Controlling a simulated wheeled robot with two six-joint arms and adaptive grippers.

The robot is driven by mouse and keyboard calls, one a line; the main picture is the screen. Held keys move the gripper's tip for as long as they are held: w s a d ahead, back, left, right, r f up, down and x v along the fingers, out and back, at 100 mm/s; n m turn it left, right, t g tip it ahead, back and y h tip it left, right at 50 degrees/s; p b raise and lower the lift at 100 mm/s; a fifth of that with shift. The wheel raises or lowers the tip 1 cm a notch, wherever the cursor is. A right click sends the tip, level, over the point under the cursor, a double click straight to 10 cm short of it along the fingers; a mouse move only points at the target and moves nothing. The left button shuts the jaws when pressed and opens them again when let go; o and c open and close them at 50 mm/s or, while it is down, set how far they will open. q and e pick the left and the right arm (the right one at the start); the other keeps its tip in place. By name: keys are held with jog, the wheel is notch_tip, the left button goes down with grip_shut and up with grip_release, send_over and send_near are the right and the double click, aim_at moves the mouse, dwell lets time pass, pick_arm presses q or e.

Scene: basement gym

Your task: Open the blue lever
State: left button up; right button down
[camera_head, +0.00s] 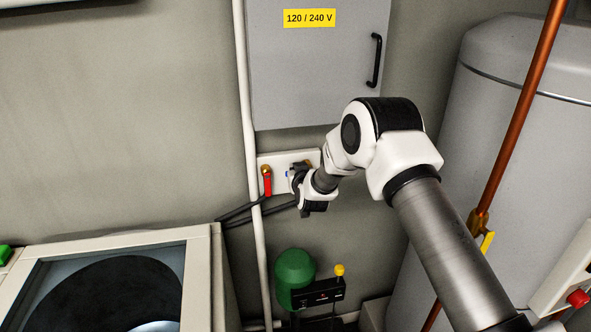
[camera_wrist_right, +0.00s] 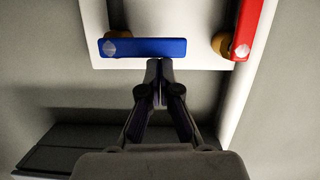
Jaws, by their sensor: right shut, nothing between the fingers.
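The blue lever (camera_wrist_right: 150,47) lies horizontal across its brass valve in the right wrist view, on a white wall panel (camera_wrist_right: 185,20). In the head view only a small blue bit (camera_head: 288,174) of it shows beside my right gripper, which hides the rest. My right gripper (camera_wrist_right: 159,68) is shut with nothing between its fingers. Its tips are at the lower edge of the blue lever, near its free end; I cannot tell whether they touch it. In the head view the gripper (camera_head: 294,181) is in front of the panel. My left gripper is out of view.
A red lever (camera_head: 267,183) hangs down from its valve beside the blue one. A grey electrical cabinet (camera_head: 300,80) is above the panel, and a white pipe (camera_head: 245,110) runs at left. A washer (camera_head: 205,250), green tank (camera_head: 294,272) and copper pipe (camera_head: 515,125) stand around.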

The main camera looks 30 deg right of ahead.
jog(key=shift+a+f+n, duration=0.1)
jog(key=shift+f+n, duration=0.15)
jog(key=shift+n, duration=0.05)
notch_tip(320, 180, down, 6)
jog(key=d+n+h+b, duration=0.1)
jog(key=n+h+b, duration=0.3)
jog(key=n, duration=0.7)
jog(key=b, duration=0.2)
jog(key=shift+f+n+t+b, duration=0.2)
jog(key=shift+n+t+b, duration=0.15)
jog(key=shift+n+t, duration=0.05)
jog(key=v, duration=1.2)
jog(key=shift+f, duration=0.1)
